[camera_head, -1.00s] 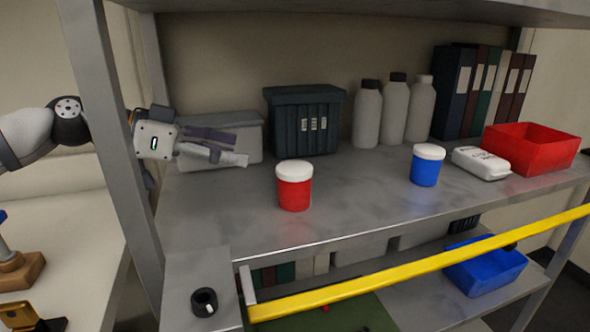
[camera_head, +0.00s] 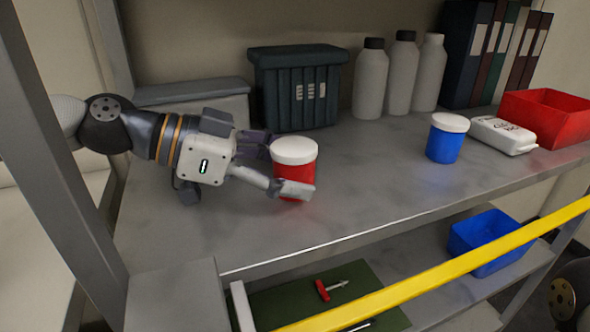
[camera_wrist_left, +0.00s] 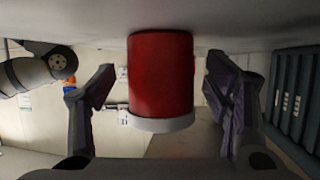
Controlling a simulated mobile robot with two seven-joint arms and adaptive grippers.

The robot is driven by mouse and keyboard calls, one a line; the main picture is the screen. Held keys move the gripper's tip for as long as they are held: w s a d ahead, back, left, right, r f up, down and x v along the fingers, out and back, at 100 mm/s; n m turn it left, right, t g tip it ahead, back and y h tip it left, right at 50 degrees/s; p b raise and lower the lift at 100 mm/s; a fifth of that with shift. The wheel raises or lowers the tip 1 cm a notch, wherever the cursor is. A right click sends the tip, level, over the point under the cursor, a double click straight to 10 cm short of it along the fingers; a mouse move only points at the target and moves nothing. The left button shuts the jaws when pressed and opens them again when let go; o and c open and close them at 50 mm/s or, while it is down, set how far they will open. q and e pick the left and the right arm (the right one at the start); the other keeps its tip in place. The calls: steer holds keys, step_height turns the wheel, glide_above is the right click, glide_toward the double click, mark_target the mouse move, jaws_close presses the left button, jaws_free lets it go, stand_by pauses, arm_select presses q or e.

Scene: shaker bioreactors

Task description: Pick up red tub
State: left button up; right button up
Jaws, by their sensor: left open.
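The red tub (camera_head: 295,178) with a white lid stands upright on the grey upper shelf. My left gripper (camera_head: 278,166) reaches it from the left, with the near finger in front of the tub and the far finger behind it. In the left wrist view the red tub (camera_wrist_left: 161,78) appears lid-down between the two fingers of my left gripper (camera_wrist_left: 160,82). The fingers are open, with a gap on each side of the tub. The near finger hides part of the tub's lower side in the head view. My right gripper is not in view.
A dark ribbed bin (camera_head: 296,95) and a grey box (camera_head: 194,104) stand behind. A blue tub (camera_head: 445,143), white container (camera_head: 502,134) and red crate (camera_head: 548,118) are at right. Bottles and binders line the back. A yellow bar (camera_head: 440,270) crosses below the shelf's front.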

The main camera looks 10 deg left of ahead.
arm_select(q)
steer(key=shift+w+d+f, duration=0.15)
steer(key=shift+w+d, duration=0.1)
steer(key=shift+d, duration=0.2)
steer(key=shift+a, duration=0.1)
steer(key=c, duration=1.3)
